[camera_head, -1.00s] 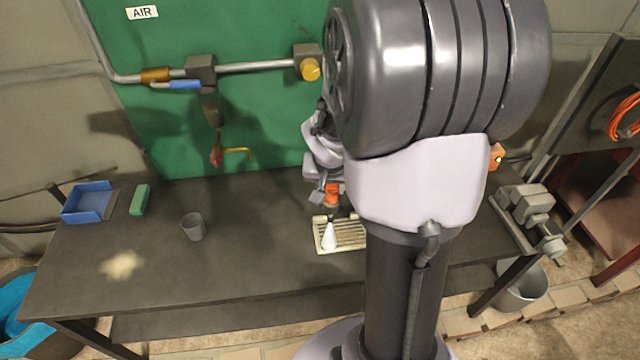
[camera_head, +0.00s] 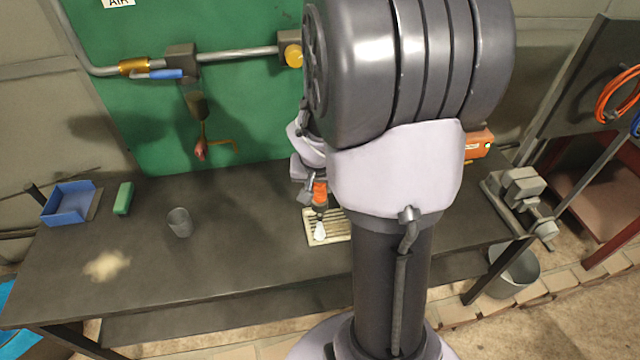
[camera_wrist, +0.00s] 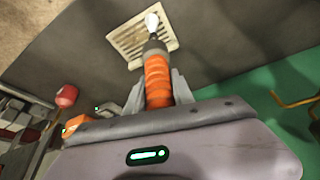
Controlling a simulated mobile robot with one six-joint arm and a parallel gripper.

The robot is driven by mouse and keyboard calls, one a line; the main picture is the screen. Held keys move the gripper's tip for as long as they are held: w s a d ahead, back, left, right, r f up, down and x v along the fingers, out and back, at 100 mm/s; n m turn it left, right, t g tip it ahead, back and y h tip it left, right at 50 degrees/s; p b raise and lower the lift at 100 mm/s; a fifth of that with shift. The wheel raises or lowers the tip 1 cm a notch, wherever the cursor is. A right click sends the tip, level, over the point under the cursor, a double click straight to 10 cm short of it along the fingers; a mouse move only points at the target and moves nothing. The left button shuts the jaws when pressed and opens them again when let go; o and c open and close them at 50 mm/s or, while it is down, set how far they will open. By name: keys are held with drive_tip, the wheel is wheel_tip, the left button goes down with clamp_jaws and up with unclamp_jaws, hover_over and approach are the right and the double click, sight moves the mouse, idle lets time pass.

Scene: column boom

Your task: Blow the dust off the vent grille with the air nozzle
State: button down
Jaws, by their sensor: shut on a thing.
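The vent grille (camera_head: 338,238) is a cream slatted plate lying on the dark bench, partly hidden behind my column in the head view. It shows at the top of the wrist view (camera_wrist: 125,40). My gripper (camera_wrist: 157,92) is shut on the orange grip of the air nozzle (camera_wrist: 158,75). The nozzle (camera_head: 320,190) points down at the grille, its dark collar above the slats. A white cone-like shape sits at its tip, over the grille; I cannot tell whether it is the tip or blown air. I cannot make out dust on the slats.
On the bench (camera_head: 230,265) stand a grey cup (camera_head: 179,222), a green block (camera_head: 123,198) and a blue tray (camera_head: 70,203). A pale dusty patch (camera_head: 107,265) lies at the front left. Pipes with a blue-handled valve (camera_head: 160,74) run along the green panel.

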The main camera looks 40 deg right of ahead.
drive_tip(key=shift+s+d+p, duration=0.6)
drive_tip(key=shift+d+p, duration=0.05)
drive_tip(key=shift+d, duration=0.35)
drive_tip(key=shift+s+d+p, duration=0.6)
drive_tip(key=shift+d+p, duration=0.05)
drive_tip(key=shift+d, duration=0.3)
drive_tip(key=shift+r, duration=0.1)
drive_tip(key=s+d+p, duration=0.1)
drive_tip(key=d+p, duration=0.1)
drive_tip(key=s+d+p, duration=0.1)
drive_tip(key=p, duration=0.2)
drive_tip(key=shift+s+d, duration=0.15)
drive_tip(key=shift+d, duration=0.25)
idle(0.6)
